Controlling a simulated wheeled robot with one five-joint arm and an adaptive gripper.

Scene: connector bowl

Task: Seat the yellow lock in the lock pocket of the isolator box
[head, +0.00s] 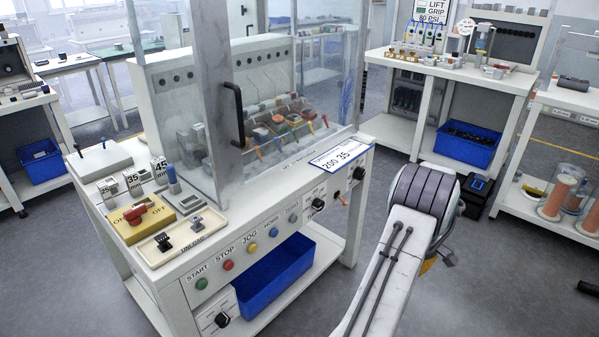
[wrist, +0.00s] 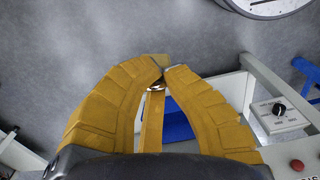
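The isolator box (head: 146,222) is a yellow block with ON and OFF lettering and a red rotary handle, on the left front of the white bench machine. Its lock pocket is too small to make out. My gripper (head: 430,264) is mostly hidden behind my arm at the right, well away from the box. In the wrist view my gripper (wrist: 169,69) has its orange fingertips drawn together. A small paler yellow piece, seemingly the yellow lock (wrist: 154,59), shows at the tips, with shiny metal just below. The fingers hide most of it.
A cream tray (head: 183,238) with small dark and grey parts lies right of the isolator box. Numbered grey blocks (head: 134,183) stand behind it. A clear guard (head: 270,110) with a frame post rises beside them.

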